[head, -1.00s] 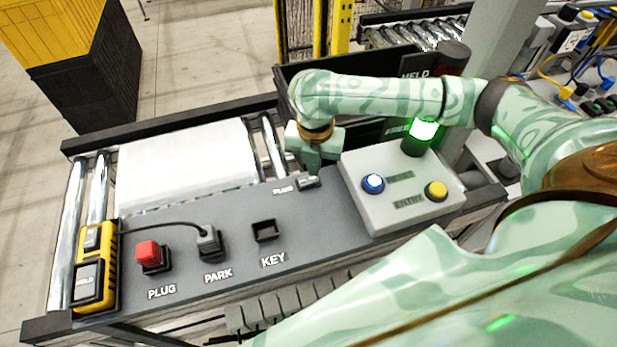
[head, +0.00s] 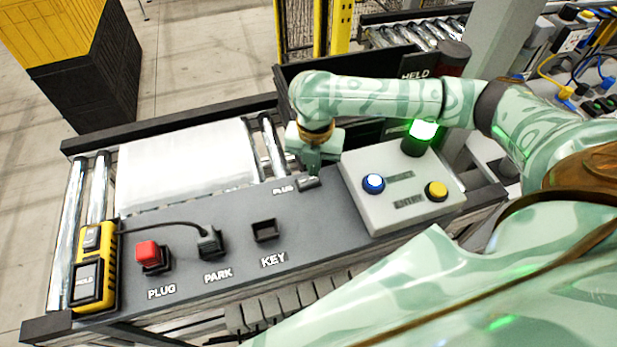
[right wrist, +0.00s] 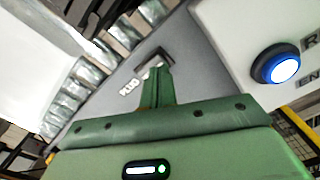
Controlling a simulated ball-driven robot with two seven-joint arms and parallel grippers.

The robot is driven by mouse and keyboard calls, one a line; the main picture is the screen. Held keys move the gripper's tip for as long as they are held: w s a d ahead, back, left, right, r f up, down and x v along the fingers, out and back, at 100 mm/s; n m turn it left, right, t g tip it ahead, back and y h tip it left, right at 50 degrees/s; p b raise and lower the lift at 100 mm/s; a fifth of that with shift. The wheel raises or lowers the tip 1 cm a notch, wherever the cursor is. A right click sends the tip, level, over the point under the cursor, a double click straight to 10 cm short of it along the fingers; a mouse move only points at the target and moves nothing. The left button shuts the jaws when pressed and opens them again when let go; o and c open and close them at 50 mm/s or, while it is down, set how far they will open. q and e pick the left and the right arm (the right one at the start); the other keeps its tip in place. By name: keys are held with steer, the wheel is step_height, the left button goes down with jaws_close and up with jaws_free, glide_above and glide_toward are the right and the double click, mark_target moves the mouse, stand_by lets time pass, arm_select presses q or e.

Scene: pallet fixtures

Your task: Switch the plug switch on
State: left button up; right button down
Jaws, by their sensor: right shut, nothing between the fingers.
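The plug switch (head: 307,183) is a small dark rocker on the grey panel, beside a small "PLUG" label. It also shows in the right wrist view (right wrist: 153,64), partly hidden behind my fingertips. My right gripper (head: 313,172) is shut and empty, with its fingertips at the switch; in the right wrist view the closed fingers (right wrist: 160,85) overlap the switch's edge. I cannot tell whether they touch it, or which way the rocker is tipped. My left gripper is not in view.
A grey box with a lit blue button (head: 373,183) and a yellow button (head: 436,190) stands just right of the switch. A red plug (head: 148,254), a park socket (head: 211,244) with a cabled connector and an empty key socket (head: 265,231) lie left. A green lamp (head: 425,129) glows behind.

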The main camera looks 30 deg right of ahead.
steer(key=shift+f, duration=0.8)
steer(key=shift+s, duration=0.1)
step_height(320, 180, up, 7)
steer(key=p, duration=0.9)
steer(key=shift+r, duration=0.1)
stand_by(0.4)
